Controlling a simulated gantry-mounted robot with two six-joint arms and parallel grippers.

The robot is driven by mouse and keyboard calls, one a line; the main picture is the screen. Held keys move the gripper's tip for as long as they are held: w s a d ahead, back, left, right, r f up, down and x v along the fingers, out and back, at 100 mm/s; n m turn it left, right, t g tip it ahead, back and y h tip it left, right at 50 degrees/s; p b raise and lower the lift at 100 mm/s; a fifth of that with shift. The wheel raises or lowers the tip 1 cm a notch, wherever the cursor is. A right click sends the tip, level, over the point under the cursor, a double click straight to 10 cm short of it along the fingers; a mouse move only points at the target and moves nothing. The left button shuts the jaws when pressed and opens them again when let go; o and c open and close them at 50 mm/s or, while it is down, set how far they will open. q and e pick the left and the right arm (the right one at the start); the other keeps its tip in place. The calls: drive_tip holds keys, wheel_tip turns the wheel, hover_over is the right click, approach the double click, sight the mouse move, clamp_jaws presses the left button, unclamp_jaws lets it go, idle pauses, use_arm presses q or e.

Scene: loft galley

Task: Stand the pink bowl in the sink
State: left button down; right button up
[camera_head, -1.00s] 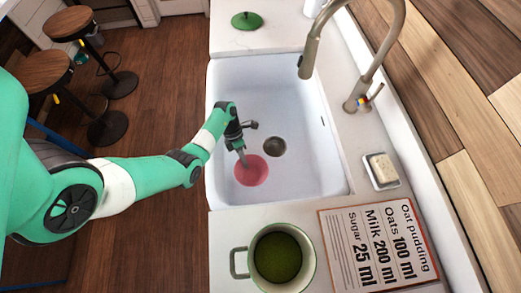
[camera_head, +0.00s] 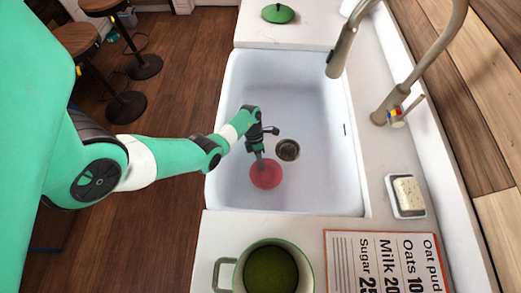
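The pink bowl (camera_head: 269,178) is in the white sink (camera_head: 316,196), close to the drain and toward the sink's near left part. It looks upright and appears to rest on the sink floor. My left gripper (camera_head: 260,164) reaches down over the sink's left side. Its fingertips are at the bowl's far left rim and hide a little of it. I cannot tell whether the fingers are closed on the rim. My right gripper is not in view.
The faucet (camera_head: 345,46) arches over the sink's right side. A soap dish (camera_head: 407,196) sits on the right ledge. A green lid (camera_head: 278,13) lies on the far counter.

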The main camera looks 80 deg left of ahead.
use_arm(q)
drive_tip(key=shift+f, duration=0.6)
drive_tip(key=shift+r, duration=0.15)
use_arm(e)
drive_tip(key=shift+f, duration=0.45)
use_arm(q)
drive_tip(key=c, duration=1.5)
unclamp_jaws()
drive_tip(key=o, duration=0.5)
drive_tip(key=shift+c, duration=0.2)
drive_tip(key=p+v, duration=0.5)
drive_tip(key=v, duration=0.7)
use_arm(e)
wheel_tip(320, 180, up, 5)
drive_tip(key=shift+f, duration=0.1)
